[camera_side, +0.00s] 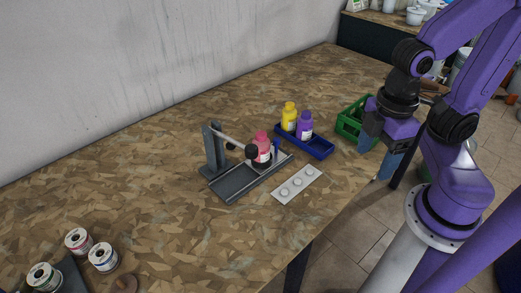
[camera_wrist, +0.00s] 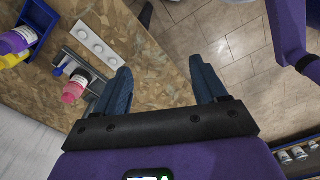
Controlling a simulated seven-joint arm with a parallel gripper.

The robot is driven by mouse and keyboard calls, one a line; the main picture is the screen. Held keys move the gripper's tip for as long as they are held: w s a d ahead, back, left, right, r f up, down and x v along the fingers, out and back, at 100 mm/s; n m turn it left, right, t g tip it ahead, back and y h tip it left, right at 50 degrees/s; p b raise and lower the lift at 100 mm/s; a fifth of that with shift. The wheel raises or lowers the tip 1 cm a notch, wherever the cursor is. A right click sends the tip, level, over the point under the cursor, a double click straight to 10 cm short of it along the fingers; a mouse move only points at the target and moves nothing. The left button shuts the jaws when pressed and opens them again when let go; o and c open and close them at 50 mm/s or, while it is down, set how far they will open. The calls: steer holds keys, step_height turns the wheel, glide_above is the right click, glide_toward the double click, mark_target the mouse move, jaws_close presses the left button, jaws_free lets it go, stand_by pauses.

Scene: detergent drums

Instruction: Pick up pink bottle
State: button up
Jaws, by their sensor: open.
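The pink bottle (camera_side: 262,145) stands upright on a dark grey rail fixture (camera_side: 240,181), with the black end of a horizontal rod close beside it. It also shows in the wrist view (camera_wrist: 73,91) at the left, outside my fingers. My gripper (camera_side: 378,152) is at the right, near the table's right edge and well apart from the bottle. In the wrist view my gripper's two blue fingers (camera_wrist: 165,82) are spread wide with nothing between them.
A blue tray (camera_side: 318,149) holds a yellow bottle (camera_side: 289,116) and a purple bottle (camera_side: 305,125). A green crate (camera_side: 350,123) stands near my gripper. A white strip with round buttons (camera_side: 297,185) lies before the fixture. Several tins (camera_side: 103,257) stand at the lower left.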

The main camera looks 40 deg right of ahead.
steer(key=shift+f, duration=0.1)
steer(key=n+t+h, duration=0.8)
steer(key=n+t, duration=0.3)
steer(key=n, duration=0.6)
glide_toward(262, 150)
steer(key=x, duration=0.8)
steer(key=shift+w+d+f, duration=0.15)
steer(key=shift+w+d, duration=0.05)
steer(key=shift+w, duration=0.1)
steer(key=shift+x, duration=2.95)
steer(key=shift+d+r, duration=0.15)
steer(key=shift+r, duration=0.1)
steer(key=c, duration=0.9)
steer(key=shift+o, duration=0.2)
steer(key=shift+r, duration=0.15)
